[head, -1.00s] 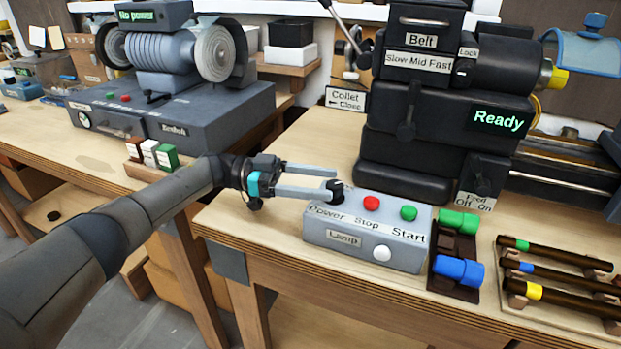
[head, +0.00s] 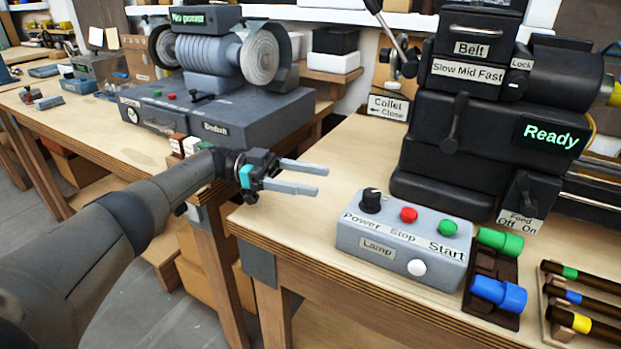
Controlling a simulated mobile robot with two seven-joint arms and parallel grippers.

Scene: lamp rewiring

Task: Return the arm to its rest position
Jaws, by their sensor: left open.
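My left gripper (head: 308,180) is in the head view, its arm coming in from the lower left. Its two grey fingers are apart with nothing between them, pointing right above the left end of the near workbench. The grey control box (head: 345,240) stands to the right of the fingers, clear of them. It bears a black Power knob (head: 371,200), a red Stop button (head: 408,215), a green Start button (head: 448,228) and a white Lamp button (head: 416,268). My right gripper is not in view.
A dark lathe (head: 440,160) with a lit "Ready" display stands behind the box. A grinder (head: 215,110) reading "No power" is on the left bench. Green (head: 500,241) and blue (head: 498,294) cylinders and several banded rods lie at the right. Bare bench top lies around the gripper.

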